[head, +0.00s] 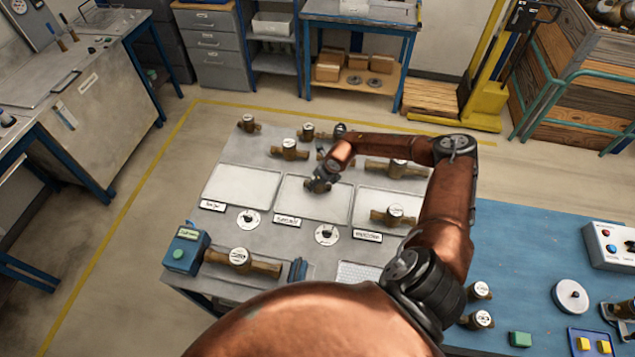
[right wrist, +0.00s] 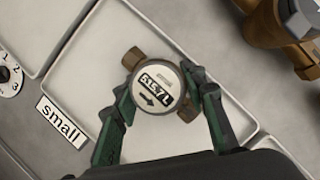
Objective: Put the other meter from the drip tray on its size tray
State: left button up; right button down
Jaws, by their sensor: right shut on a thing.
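My right gripper (head: 320,184) is over the middle of three pale trays in the head view. In the right wrist view its green fingers (right wrist: 165,107) are shut on a small brass meter (right wrist: 158,88) with a white round dial face. The meter is within the outline of the pale tray (right wrist: 95,60) beside the label "small" (right wrist: 61,122). I cannot tell whether it touches the tray floor. Another brass meter (head: 393,215) sits on the right tray (head: 372,199). The left tray (head: 242,186) is empty. I cannot identify the drip tray for certain. My left gripper is not in view.
Several brass meters, such as one on the left (head: 289,150), stand behind the trays. A large meter (head: 240,260) lies in front, beside a blue box with a green button (head: 185,249). Two small meters (head: 480,291) stand on the blue surface (head: 530,260) at the right.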

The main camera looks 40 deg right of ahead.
jog(key=c, duration=1.2)
grip_release()
jog(key=shift+f, duration=0.1)
jog(key=shift+r, duration=0.25)
jog(key=b+v, duration=0.2)
jog(key=v, duration=1)
jog(key=shift+s+f, duration=0.1)
